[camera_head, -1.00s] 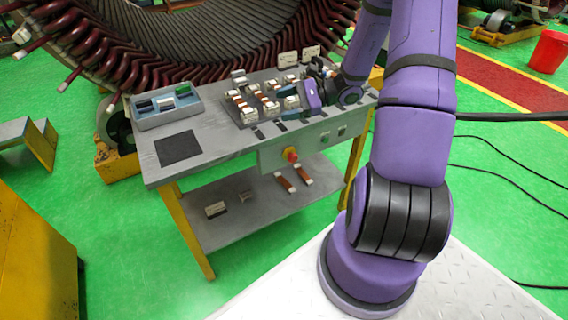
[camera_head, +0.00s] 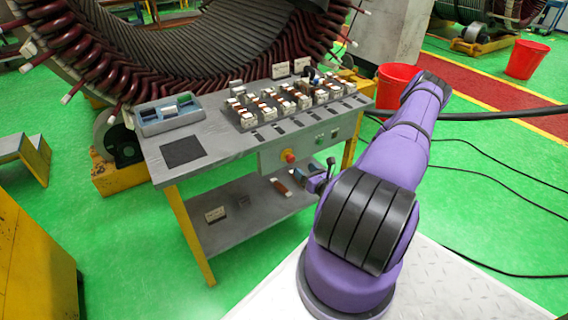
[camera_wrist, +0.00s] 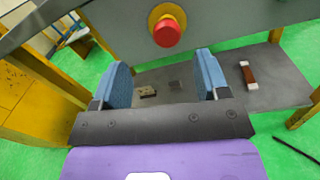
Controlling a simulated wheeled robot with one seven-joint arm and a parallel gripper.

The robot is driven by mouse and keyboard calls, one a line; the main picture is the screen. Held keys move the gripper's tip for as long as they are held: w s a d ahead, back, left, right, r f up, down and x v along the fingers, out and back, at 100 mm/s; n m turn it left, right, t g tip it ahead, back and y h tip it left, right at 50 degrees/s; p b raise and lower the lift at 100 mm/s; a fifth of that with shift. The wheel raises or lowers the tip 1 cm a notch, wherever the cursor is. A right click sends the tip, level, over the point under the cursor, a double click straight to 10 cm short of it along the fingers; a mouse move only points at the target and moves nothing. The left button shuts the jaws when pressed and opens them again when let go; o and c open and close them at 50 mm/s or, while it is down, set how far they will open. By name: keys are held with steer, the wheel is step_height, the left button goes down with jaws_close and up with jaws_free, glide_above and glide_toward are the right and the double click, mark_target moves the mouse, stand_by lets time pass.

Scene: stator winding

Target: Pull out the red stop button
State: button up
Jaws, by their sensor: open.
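The red stop button (camera_head: 289,156) sits on a yellow round base on the front panel of the grey workbench (camera_head: 214,153). In the wrist view the red button (camera_wrist: 167,32) faces me at the upper middle, above and beyond the fingertips. My gripper (camera_wrist: 163,75) is open, with its two blue-grey fingers wide apart and nothing between them. In the head view my gripper (camera_head: 325,177) is in front of the bench, low and to the right of the button, partly hidden by my arm. The button is apart from the fingers.
A lower shelf (camera_wrist: 262,86) under the panel holds a brown-and-white part (camera_wrist: 248,74) and small blocks. Two small green buttons are on the panel to the right. Rows of parts and a blue tray (camera_head: 168,115) are on the tabletop. Red buckets (camera_head: 395,86) stand at right.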

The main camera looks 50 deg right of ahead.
mark_target(292, 161)
steer(key=shift+m+h, duration=0.4)
steer(key=shift+m, duration=0.1)
steer(key=x, duration=0.3)
steer(key=f+x, duration=0.1)
steer(key=x, duration=0.2)
steer(key=f+x, duration=0.1)
steer(key=x, duration=0.3)
steer(key=shift+r, duration=0.1)
steer(key=shift+c, duration=0.5)
jaws_close()
steer(key=shift+s, duration=0.4)
steer(key=shift+o, duration=0.5)
jaws_free()
steer(key=v, duration=1.1)
steer(key=shift+r, duration=0.15)
steer(key=shift+w+a, duration=0.1)
steer(key=shift+w, duration=0.05)
